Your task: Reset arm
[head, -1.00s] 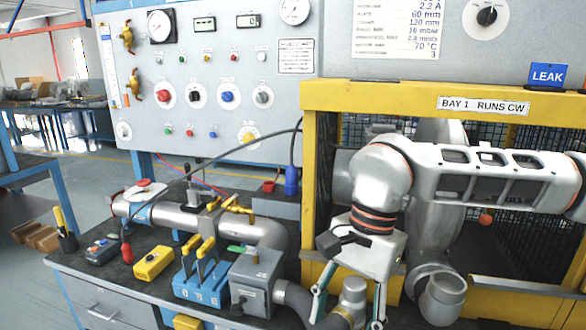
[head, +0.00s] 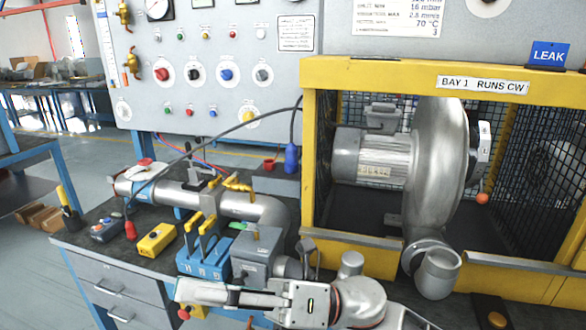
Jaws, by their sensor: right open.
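My right gripper (head: 212,294) is low at the front of the bench, with its fingers pointing left in the head view. It is open, and nothing shows between its fingers. It is in front of the blue block with yellow handles (head: 203,258) and the grey box (head: 257,250), hiding their lower front parts; I cannot tell whether it touches them. My right arm runs from the bottom right edge to the gripper. My left gripper is not in view.
The yellow-framed bay (head: 400,70) holds a silver blower (head: 438,160). A gauge panel (head: 210,115) stands behind.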

